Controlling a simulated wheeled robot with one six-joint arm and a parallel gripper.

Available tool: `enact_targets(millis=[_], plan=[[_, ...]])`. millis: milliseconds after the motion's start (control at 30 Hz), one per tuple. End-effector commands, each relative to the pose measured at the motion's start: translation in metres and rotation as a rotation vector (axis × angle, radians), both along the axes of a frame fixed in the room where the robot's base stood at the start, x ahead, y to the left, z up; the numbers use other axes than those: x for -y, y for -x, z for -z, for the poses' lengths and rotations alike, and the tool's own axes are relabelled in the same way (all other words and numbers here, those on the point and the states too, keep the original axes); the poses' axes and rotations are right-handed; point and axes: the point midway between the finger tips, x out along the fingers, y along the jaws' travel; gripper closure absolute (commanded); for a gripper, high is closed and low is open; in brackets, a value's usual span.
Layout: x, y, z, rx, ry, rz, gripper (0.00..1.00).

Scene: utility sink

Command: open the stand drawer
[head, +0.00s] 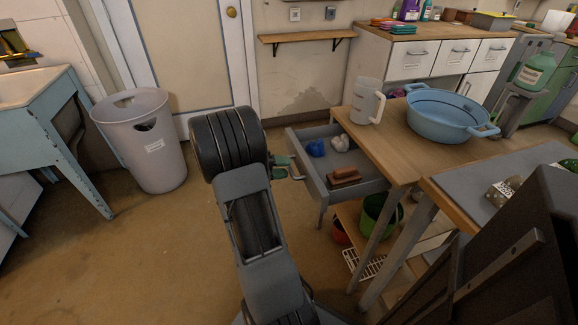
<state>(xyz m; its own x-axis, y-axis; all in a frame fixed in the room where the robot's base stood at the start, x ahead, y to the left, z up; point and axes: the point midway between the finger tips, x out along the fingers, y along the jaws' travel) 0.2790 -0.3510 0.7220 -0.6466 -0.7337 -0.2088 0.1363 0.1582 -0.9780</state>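The stand (400,165) is a wooden-topped table on metal legs, right of centre in the head view. Its grey drawer (322,199) is pulled well out towards the left, and its inside shows. A blue bundle (315,148), a white crumpled bundle (340,143) and brown blocks (344,177) lie in it. The drawer's handle (297,174) sticks out from its left-hand front. My gripper (284,168) is at this handle, mostly hidden behind my dark wrist. Only a small greenish part of it shows, so I cannot tell whether its fingers are closed on the handle.
A blue basin (446,112) and a white jug (364,101) stand on the stand's top. A green bucket (381,214) is on its lower shelf. A grey bin (152,150) and a sink (35,88) are at the left. The floor between bin and drawer is clear.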

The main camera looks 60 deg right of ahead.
Motion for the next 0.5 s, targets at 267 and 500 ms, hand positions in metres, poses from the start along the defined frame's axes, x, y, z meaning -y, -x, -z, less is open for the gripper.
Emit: enact_targets(millis=[267, 500], plan=[[-0.044, -0.039, -0.014, -0.001, -0.001, -0.005, 0.61], [-0.071, -0.063, -0.021, 0.001, 0.001, -0.004, 0.61]])
